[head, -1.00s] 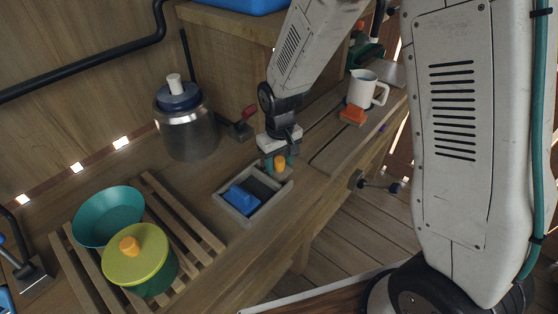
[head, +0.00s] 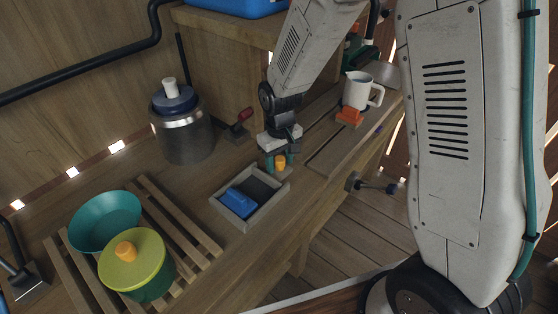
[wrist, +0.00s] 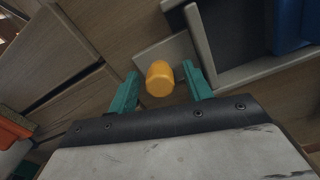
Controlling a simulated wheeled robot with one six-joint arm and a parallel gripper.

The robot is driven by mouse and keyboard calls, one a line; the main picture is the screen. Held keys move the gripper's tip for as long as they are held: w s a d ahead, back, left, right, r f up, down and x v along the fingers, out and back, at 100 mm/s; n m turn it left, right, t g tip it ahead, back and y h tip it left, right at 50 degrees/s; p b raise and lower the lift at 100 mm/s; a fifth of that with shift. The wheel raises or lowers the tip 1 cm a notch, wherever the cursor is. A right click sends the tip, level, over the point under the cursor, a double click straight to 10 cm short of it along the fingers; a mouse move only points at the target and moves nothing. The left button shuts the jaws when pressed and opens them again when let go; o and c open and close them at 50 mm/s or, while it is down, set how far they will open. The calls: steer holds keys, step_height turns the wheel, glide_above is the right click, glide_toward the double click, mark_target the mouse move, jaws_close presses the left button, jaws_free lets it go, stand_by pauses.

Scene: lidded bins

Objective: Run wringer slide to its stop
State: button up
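An orange knob (wrist: 160,79) stands between the two teal fingers of my gripper (wrist: 161,72) in the wrist view, with a small gap showing on each side. It sits over a light wooden piece beside a tray wall; I take it for the wringer slide's knob, but cannot be sure. In the head view the orange knob (head: 280,162) shows just under my gripper (head: 281,158), at the right corner of the small wooden tray (head: 234,222). The tray has a dark floor and a blue block (head: 239,202) in it. The gripper is open around the knob.
A metal canister (head: 188,139) stands at the back left, with a red-handled lever (head: 239,123) near it. A teal bowl (head: 105,222) and a green lidded pot (head: 133,259) sit on a slatted rack.

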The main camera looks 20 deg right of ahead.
mark_target(280, 159)
step_height(280, 159, up, 8)
steer(key=shift+f, duration=0.1)
stand_by(0.5)
steer(key=s+d+r+m, duration=0.1)
steer(key=s+d+r, duration=0.2)
steer(key=s, duration=0.6)
steer(key=s+d+r+m+t, duration=0.1)
steer(key=s+d+r, duration=0.2)
steer(key=s+r, duration=0.5)
steer(key=s+d+r+m, duration=0.1)
steer(key=s+d+r, duration=0.3)
steer(key=s, duration=0.5)
steer(key=shift+s+r+m, duration=0.35)
steer(key=shift+r+m, duration=0.05)
steer(key=shift+r, duration=0.65)
